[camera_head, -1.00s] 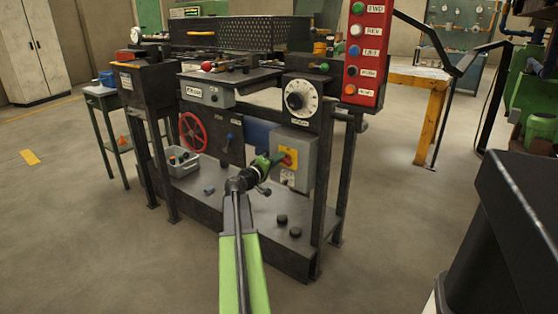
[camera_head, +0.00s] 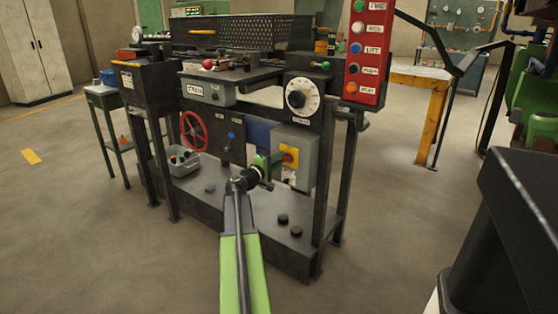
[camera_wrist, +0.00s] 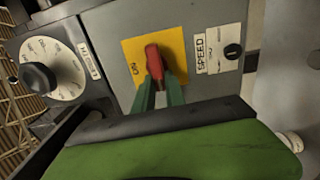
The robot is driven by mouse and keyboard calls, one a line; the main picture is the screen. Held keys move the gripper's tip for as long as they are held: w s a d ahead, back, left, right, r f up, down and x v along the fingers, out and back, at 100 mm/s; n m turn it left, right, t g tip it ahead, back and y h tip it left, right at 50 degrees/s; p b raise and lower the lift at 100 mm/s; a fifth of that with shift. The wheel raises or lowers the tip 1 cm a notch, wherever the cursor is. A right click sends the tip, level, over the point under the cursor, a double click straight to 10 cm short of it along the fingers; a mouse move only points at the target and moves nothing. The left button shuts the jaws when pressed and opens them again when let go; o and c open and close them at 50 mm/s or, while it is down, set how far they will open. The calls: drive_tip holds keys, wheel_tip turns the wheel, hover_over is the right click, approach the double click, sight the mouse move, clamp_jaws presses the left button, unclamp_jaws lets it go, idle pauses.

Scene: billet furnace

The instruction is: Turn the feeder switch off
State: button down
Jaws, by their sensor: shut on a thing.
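A red switch handle (camera_wrist: 153,60) sits on a yellow plate (camera_wrist: 178,42) on a grey box (camera_wrist: 112,28). The plate has small lettering that looks like "ON" at its left side. My gripper (camera_wrist: 159,84) has its two green fingers shut on the lower part of the handle, one on each side. In the head view my gripper (camera_head: 278,160) is at the front of the grey box (camera_head: 302,140), against the yellow plate (camera_head: 290,153). My fingers hide part of the handle there.
A white dial with a black knob (camera_head: 297,98) is above the box. A red button panel (camera_head: 367,50) is at the upper right, and a red handwheel (camera_head: 194,132) is to the left. Black table legs (camera_head: 324,190) stand close to the right of the box.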

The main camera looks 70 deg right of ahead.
drive_tip(key=shift+s, duration=0.1)
drive_tip(key=c, duration=1.4)
unclamp_jaws()
drive_tip(key=shift+v, duration=8.7)
